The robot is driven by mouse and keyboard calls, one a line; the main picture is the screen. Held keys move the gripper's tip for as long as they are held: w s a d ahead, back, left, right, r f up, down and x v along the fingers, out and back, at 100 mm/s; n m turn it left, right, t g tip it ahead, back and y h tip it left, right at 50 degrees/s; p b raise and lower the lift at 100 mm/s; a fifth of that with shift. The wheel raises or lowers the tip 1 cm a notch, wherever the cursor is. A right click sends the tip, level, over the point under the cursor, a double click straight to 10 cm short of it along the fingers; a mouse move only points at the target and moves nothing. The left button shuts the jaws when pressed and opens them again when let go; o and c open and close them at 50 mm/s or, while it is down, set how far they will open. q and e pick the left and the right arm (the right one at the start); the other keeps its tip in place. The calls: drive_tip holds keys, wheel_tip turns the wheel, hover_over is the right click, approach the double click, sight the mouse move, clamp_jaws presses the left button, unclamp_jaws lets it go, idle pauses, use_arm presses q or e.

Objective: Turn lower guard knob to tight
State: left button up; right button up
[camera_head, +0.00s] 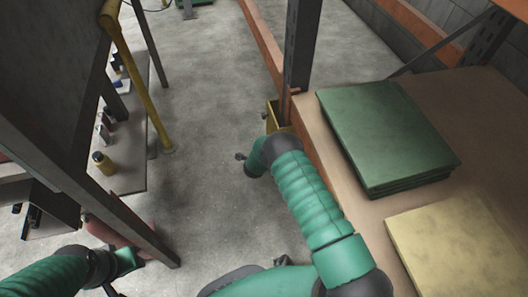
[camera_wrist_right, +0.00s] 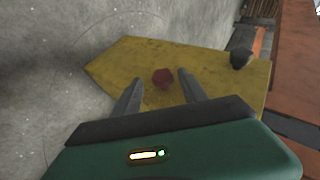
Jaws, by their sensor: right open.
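In the right wrist view a yellow guard plate (camera_wrist_right: 213,79) with a pointed left end lies ahead of my right gripper (camera_wrist_right: 160,79). I cannot tell the gap in depth between fingers and knob. A dark rounded knob (camera_wrist_right: 240,59) is near the plate's upper right edge. In the head view a yellow part of the guard (camera_head: 272,115) shows at the foot of the post, mostly hidden by my right arm. My left gripper (camera_head: 112,291) is at the bottom left, cut off by the frame.
A dark upright post (camera_head: 301,45) stands beside the orange-edged shelf. Green panels (camera_head: 385,130) and a yellow panel (camera_head: 455,250) lie on the shelf at right. A bench with bottles (camera_head: 103,163) and a yellow rail (camera_head: 135,70) are at left. The grey floor between is clear.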

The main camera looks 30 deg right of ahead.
drive_tip(key=p+v, duration=0.7)
drive_tip(key=v, duration=0.8)
drive_tip(key=shift+s+a+r+p, duration=0.15)
drive_tip(key=shift+s+a+p, duration=0.05)
drive_tip(key=shift+s+p, duration=0.1)
